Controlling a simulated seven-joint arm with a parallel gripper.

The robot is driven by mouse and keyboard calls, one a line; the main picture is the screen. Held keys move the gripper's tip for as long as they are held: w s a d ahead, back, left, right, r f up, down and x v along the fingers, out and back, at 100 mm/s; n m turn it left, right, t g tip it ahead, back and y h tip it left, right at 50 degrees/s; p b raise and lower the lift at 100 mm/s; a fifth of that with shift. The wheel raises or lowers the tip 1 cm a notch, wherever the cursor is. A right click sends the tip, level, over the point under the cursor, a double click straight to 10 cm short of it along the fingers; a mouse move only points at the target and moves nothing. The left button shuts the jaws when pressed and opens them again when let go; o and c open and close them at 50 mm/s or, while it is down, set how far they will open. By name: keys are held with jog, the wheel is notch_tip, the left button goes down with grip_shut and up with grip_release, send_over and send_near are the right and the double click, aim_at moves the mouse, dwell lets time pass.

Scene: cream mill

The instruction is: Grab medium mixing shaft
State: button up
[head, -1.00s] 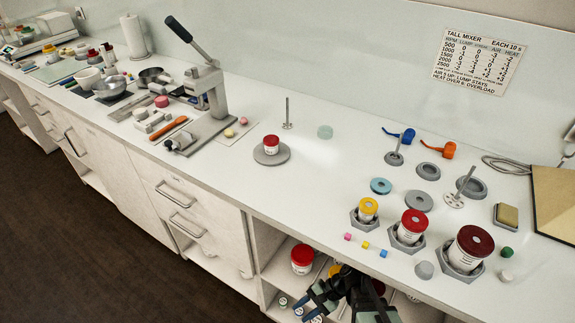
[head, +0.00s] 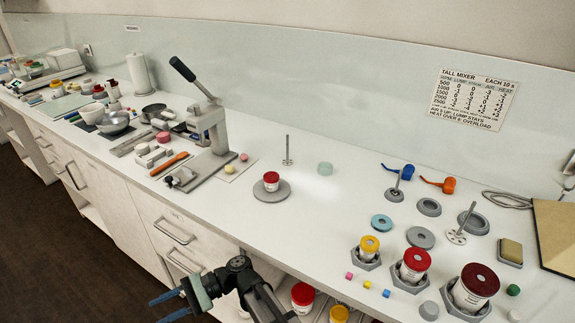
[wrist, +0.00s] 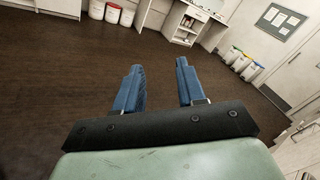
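Three mixing shafts stand upright on the white bench in the head view. One thin shaft (head: 287,150) with a small disc foot is at the back middle. A second shaft (head: 396,184) stands on a small grey base to its right. A third shaft (head: 462,225) with a wider, holed disc stands further right. I cannot tell for sure which is the medium one. My gripper (head: 168,307) is open and empty, low in front of the bench, well away from all the shafts. In the wrist view my gripper (wrist: 158,78) shows two blue fingers apart, above the dark floor.
Yellow-lidded (head: 369,246), red-lidded (head: 415,263) and dark-red-lidded (head: 474,286) jars stand in grey holders near the front edge. A lever press (head: 210,130) stands to the left. Bench around the thin shaft is mostly clear.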

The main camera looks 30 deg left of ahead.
jog(key=a+r+n+h, duration=0.1)
jog(key=a+r+n, duration=0.2)
jog(key=a+r, duration=0.3)
jog(key=w+a+r+n+t, duration=0.2)
jog(key=w+a+r+t, duration=0.1)
jog(key=w, duration=0.4)
jog(key=w+a+r+n+t, duration=0.2)
jog(key=w+a+n+t, duration=0.15)
jog(key=w, duration=0.45)
jog(key=w+a+r+n+t, duration=0.2)
jog(key=w+a+r, duration=0.15)
jog(key=w, duration=0.35)
jog(key=w+d+r+n+t+h, duration=0.1)
jog(key=w+d+r+t+h, duration=0.25)
jog(key=w, duration=0.95)
jog(key=w+d+r+t+h, duration=0.15)
jog(key=w+d+r, duration=0.4)
jog(key=w, duration=0.65)
jog(key=w+d+r+n+t+h, duration=0.1)
jog(key=w+d+r+t+h, duration=0.25)
jog(key=w, duration=0.95)
jog(key=shift+g+y, duration=0.4)
jog(key=shift+y, duration=0.45)
jog(key=shift+d+f, duration=0.2)
jog(key=shift+f, duration=2.9)
jog(key=shift+d+f, duration=0.2)
jog(key=shift+f, duration=2.85)
